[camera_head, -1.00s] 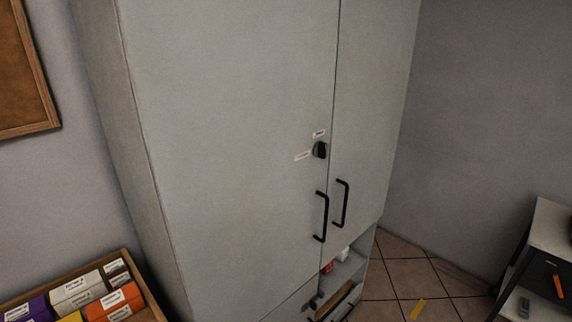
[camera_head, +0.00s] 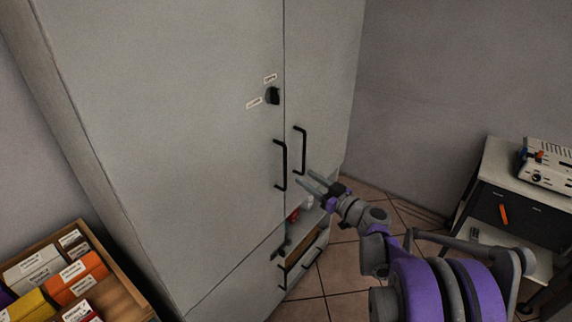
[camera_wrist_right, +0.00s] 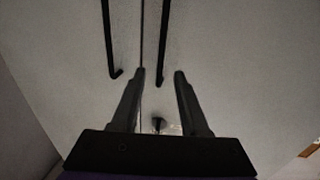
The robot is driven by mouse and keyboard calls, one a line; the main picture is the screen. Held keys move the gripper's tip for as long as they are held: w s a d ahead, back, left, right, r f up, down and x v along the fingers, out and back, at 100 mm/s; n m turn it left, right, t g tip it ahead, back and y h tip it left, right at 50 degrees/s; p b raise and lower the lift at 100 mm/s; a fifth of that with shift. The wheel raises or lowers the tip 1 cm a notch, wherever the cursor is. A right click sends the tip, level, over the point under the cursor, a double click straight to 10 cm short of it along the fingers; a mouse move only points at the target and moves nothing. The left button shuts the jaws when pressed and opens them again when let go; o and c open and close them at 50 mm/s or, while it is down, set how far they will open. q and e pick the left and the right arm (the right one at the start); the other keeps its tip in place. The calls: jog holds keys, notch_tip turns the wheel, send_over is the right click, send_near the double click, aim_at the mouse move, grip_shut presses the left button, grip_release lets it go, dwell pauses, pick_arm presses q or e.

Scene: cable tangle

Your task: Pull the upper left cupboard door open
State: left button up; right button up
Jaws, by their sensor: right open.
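The upper left cupboard door (camera_head: 170,120) is grey and flush with its neighbour, so it is shut. Its black bar handle (camera_head: 284,165) stands upright near the door's right edge. A black knob (camera_head: 272,96) with small labels sits above it. My right gripper (camera_head: 308,181) is open and empty, a little to the right of the left door's handle and just below the right door's handle (camera_head: 300,150). In the right wrist view two handles hang above the open fingers (camera_wrist_right: 155,85), with the door seam between them. My left gripper is not in view.
The upper right door (camera_head: 325,85) is shut. Below is an open shelf (camera_head: 313,218) with small items, and lower doors with handles. A wooden box (camera_head: 125,290) of cartons is at lower left. A side cabinet (camera_head: 500,205) with a device stands at right. Tiled floor (camera_head: 335,270) lies between.

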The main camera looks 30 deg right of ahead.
jog(key=w, duration=0.3)
jog(key=w+a, duration=0.1)
jog(key=w, duration=0.3)
jog(key=w+a+p, duration=0.1)
jog(key=w, duration=0.2)
jog(key=shift+w+a, duration=0.15)
jog(key=shift+w, duration=0.05)
grip_shut()
dwell(1.1)
